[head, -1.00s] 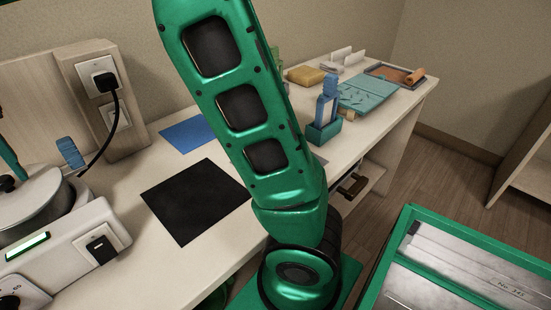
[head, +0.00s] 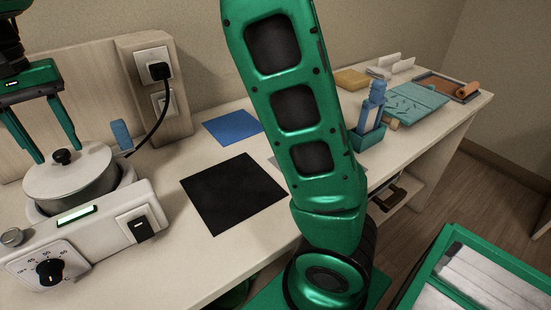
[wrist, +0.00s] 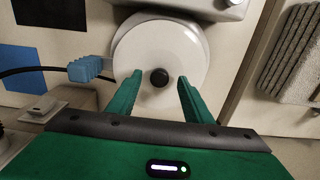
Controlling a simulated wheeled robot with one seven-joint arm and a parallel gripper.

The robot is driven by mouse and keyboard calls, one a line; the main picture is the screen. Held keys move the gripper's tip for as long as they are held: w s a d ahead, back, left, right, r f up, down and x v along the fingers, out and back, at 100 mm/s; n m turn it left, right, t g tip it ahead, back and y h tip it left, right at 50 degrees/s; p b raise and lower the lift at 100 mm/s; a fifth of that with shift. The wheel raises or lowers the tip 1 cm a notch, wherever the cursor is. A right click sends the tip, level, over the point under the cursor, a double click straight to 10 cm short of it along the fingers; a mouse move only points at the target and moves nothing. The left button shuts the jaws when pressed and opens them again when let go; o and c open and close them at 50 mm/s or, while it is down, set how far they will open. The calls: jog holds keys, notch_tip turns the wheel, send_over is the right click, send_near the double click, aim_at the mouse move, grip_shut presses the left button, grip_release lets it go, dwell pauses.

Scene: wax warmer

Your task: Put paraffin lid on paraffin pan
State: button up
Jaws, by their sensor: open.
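The paraffin lid (head: 78,174) is a pale metal disc with a black knob (head: 62,157). It lies on top of the paraffin pan (head: 98,194), which sits in the white warmer (head: 98,218) at the left. In the head view the lid looks slightly offset toward the left, but I cannot tell how well it is seated. My gripper (head: 58,152) is open above the lid, its fingertips on either side of the knob and apart from it. In the wrist view the lid (wrist: 160,45) hides the pan's rim, and the knob shows between the fingertips of my gripper (wrist: 159,82).
The pan's blue handle (head: 121,135) sticks up at the right. A power cord (head: 157,125) runs to the wall outlet (head: 152,67) behind. A black mat (head: 232,193) and a blue mat (head: 232,126) lie flat to the right. Blue bottle-like items (head: 371,110) stand farther right.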

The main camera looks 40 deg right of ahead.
jog(key=shift+r, duration=3.35)
jog(key=shift+r, duration=0.1)
notch_tip(320, 180, up, 11)
jog(key=s+d+f+m, duration=0.15)
jog(key=d+f, duration=0.25)
jog(key=d, duration=0.6)
jog(key=s+d+f+m, duration=0.1)
jog(key=s+d+f, duration=0.25)
jog(key=d, duration=0.65)
jog(key=s+d+f+m, duration=0.15)
jog(key=d+f, duration=0.25)
jog(key=d, duration=0.6)
jog(key=shift+m, duration=0.5)
jog(key=s+d+f, duration=0.3)
jog(key=s+f, duration=0.3)
jog(key=s, duration=0.2)
jog(key=s+d+f, duration=0.4)
jog(key=s+f, duration=0.2)
jog(key=s, duration=0.2)
jog(key=s+d+f, duration=0.3)
jog(key=s+f, duration=0.3)
jog(key=s, duration=0.2)
jog(key=shift+s+d, duration=0.15)
jog(key=shift+d, duration=0.15)
